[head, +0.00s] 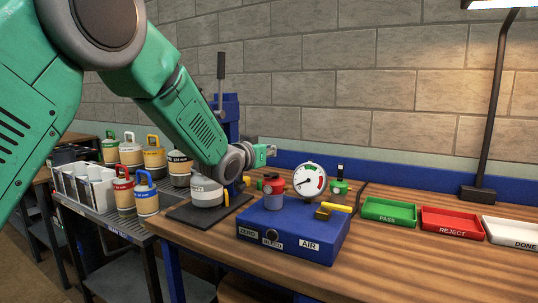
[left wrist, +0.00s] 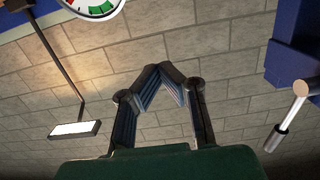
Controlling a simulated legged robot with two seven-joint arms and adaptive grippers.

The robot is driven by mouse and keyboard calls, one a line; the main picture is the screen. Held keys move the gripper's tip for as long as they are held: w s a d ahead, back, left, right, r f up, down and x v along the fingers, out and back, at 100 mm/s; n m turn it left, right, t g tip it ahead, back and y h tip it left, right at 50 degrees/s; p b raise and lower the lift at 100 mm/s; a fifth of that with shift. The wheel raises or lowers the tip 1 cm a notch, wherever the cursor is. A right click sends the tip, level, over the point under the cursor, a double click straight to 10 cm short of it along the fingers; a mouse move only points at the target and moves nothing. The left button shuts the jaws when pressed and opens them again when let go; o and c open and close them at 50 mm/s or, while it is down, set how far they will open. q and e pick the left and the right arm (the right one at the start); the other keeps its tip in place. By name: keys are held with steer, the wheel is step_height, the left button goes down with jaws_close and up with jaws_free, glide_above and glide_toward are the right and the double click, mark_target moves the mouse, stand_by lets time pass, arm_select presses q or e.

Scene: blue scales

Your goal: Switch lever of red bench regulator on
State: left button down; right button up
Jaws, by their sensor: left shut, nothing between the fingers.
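The red regulator (head: 274,189) is a small red body with a dark top, at the back left of the blue test box (head: 290,232). Its lever is too small to make out. My left gripper (head: 271,151) is above and behind it in the head view, apart from it. In the left wrist view the left gripper's fingers (left wrist: 164,72) meet at their tips with nothing between them. The red regulator does not show in the left wrist view. My right gripper is in neither view.
A round gauge (head: 309,180) and a yellow-handled brass valve (head: 334,210) are on the box. A green regulator (head: 339,187) stands behind. Green (head: 389,212) and red (head: 451,222) trays lie right. A blue press with a grey lever (head: 221,72) stands behind my arm.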

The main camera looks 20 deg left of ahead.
arm_select(q)
steer(key=s+a+f, duration=0.1)
steer(key=s+f, duration=0.1)
steer(key=s, duration=0.7)
steer(key=shift+s, duration=0.2)
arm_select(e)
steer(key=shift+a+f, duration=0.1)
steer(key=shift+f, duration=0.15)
arm_select(q)
steer(key=shift+a+f, duration=0.15)
